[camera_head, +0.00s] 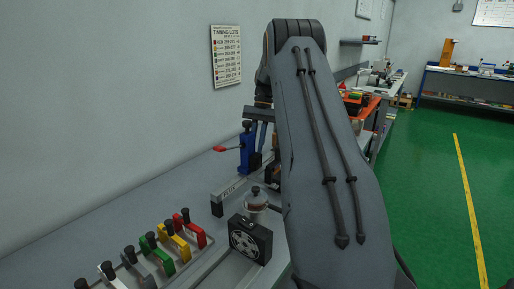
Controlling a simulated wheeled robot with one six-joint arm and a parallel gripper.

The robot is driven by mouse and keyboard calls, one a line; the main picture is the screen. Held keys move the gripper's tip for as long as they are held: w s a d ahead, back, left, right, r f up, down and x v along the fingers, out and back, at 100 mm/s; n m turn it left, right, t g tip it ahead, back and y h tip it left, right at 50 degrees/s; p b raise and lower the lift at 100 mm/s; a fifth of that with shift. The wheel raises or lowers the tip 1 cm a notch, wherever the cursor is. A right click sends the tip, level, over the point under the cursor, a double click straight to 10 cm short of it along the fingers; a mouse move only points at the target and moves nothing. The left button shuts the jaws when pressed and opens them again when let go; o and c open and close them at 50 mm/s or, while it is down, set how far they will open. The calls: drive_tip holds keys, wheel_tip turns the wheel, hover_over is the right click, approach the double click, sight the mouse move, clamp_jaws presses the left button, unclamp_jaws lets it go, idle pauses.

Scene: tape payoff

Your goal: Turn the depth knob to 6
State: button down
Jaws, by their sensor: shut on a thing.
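My gripper (261,134) points down at the blue device (247,160) on the grey bench by the wall. Its two dark fingers are close together at the upper part of the device, shut on what seems to be the depth knob. The knob itself is too small and too hidden to make out, and I cannot read its dial or setting. A red-tipped lever (221,149) sticks out to the left of the device. My own arm link covers what lies to the right.
A grey rail (229,192) stands in front of the blue device. A black box with a round reel emblem (250,240) is nearer. Several coloured clamp-like pieces with black knobs (167,244) line the bench front. A printed chart (226,56) hangs on the wall.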

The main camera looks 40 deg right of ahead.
drive_tip(key=shift+w+a+n+g+h, duration=0.15)
drive_tip(key=shift+n+g+h, duration=0.3)
drive_tip(key=shift+n, duration=1.05)
drive_tip(key=c, duration=1.7)
unclamp_jaws()
